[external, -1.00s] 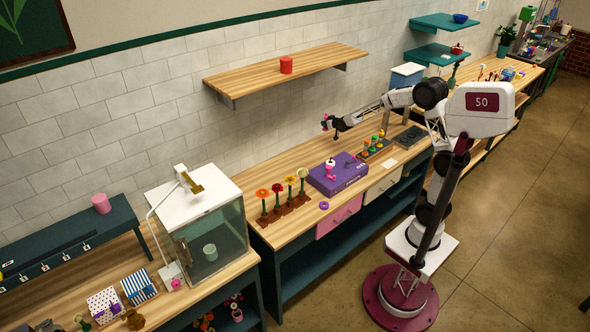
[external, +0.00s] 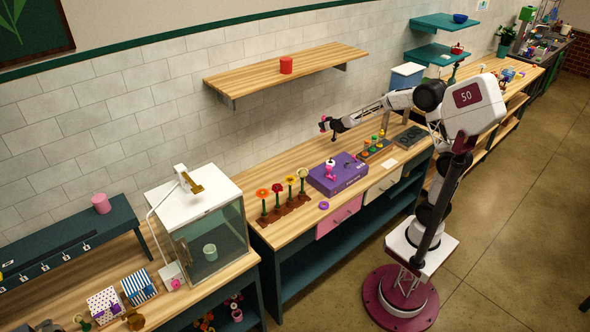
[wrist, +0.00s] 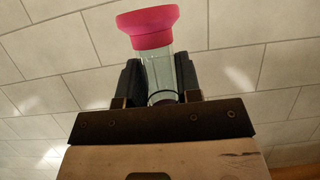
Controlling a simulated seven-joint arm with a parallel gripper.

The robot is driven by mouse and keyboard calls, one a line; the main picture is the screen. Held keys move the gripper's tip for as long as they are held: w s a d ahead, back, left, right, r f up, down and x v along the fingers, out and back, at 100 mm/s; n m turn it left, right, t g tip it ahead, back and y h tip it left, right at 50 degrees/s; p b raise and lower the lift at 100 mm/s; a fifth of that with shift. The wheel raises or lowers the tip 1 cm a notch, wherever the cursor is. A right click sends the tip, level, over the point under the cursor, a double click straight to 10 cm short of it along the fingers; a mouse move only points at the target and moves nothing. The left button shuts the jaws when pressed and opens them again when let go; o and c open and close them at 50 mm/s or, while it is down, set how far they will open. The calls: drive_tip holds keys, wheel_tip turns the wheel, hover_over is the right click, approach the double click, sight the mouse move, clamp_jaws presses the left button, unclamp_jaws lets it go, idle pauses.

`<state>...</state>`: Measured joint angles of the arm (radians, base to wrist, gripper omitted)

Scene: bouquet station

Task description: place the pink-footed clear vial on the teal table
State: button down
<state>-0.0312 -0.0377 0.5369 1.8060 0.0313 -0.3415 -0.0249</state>
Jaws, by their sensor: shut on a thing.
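My gripper (wrist: 159,82) is shut on the clear vial (wrist: 160,70), whose pink foot (wrist: 148,26) points up and away from the jaws in the wrist view. In the external view my gripper (external: 330,124) is in the air near the tiled wall, above the back of the wooden counter, and the pink foot shows small at its end. A raised dark teal bench (external: 62,232) stands at the far left with a pink cup on it. I cannot tell whether this is the teal table; teal shelves (external: 436,54) also hang at the upper right.
Below my gripper, a purple box (external: 340,178) lies on the counter (external: 282,233), with a flower rack (external: 285,219) to its left. A glass tank (external: 212,245) stands between the rack and the teal bench. A wooden shelf (external: 320,66) hangs above.

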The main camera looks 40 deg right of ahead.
drive_tip(key=s+a+n+y, duration=0.1)
drive_tip(key=s+a, duration=0.2)
drive_tip(key=a, duration=0.8)
drive_tip(key=s+a+n+y, duration=0.1)
drive_tip(key=s+a, duration=0.2)
drive_tip(key=a, duration=0.9)
drive_tip(key=s+a+f+n+y, duration=0.1)
drive_tip(key=s+a+f, duration=0.1)
drive_tip(key=s+a, duration=0.4)
drive_tip(key=s+a+f+n+g+y, duration=0.1)
drive_tip(key=s+a, duration=0.5)
drive_tip(key=a, duration=0.6)
drive_tip(key=shift+a+f+y, duration=0.25)
drive_tip(key=shift+f+y, duration=0.35)
drive_tip(key=shift+f, duration=0.4)
drive_tip(key=shift+f, duration=2.5)
drive_tip(key=shift+f, duration=0.45)
